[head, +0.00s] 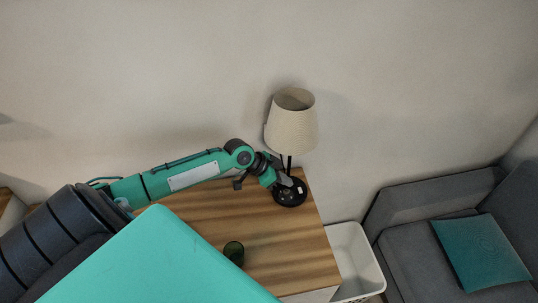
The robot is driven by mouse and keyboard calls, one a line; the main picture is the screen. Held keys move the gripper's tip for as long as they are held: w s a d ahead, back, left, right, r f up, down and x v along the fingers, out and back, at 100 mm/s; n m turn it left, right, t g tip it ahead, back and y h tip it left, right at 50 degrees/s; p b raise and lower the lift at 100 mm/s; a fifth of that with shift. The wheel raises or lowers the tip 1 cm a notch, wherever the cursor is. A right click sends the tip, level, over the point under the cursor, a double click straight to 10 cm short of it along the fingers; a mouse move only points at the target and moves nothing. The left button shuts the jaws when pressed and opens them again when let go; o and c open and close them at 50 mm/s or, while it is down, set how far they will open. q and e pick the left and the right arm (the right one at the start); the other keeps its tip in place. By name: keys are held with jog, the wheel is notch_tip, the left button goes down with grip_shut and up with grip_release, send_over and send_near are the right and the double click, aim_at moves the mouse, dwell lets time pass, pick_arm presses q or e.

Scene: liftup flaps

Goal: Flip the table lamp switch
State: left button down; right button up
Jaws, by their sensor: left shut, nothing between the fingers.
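The table lamp has a cream shade (292,121), a thin dark stem and a round black base (290,193). It stands upright at the far right corner of the wooden table (270,250). My left arm reaches in from the left, and my left gripper (285,181) is shut and empty at the lamp, just over the base and by the stem. I cannot tell whether it touches the lamp. The switch is too small to make out or is hidden by the gripper. My right gripper is not in view.
A white basket (352,258) is right of the table, and a grey sofa with a teal cushion (481,252) is farther right. The wall is close behind the lamp.

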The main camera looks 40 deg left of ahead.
pick_arm(q)
jog(key=b+v, duration=0.1)
jog(key=v, duration=0.9)
jog(key=shift+d+r, duration=0.3)
jog(key=shift+w+d, duration=0.1)
jog(key=shift+w+d+f+h+p, duration=0.15)
jog(key=shift+w+d+f+p, duration=0.2)
jog(key=shift+d+f, duration=0.2)
jog(key=shift+w+d+f+h+p, duration=0.2)
jog(key=shift+w+d+f, duration=0.15)
jog(key=shift+d+f, duration=0.15)
jog(key=shift+f, duration=0.1)
jog(key=shift+f, duration=0.1)
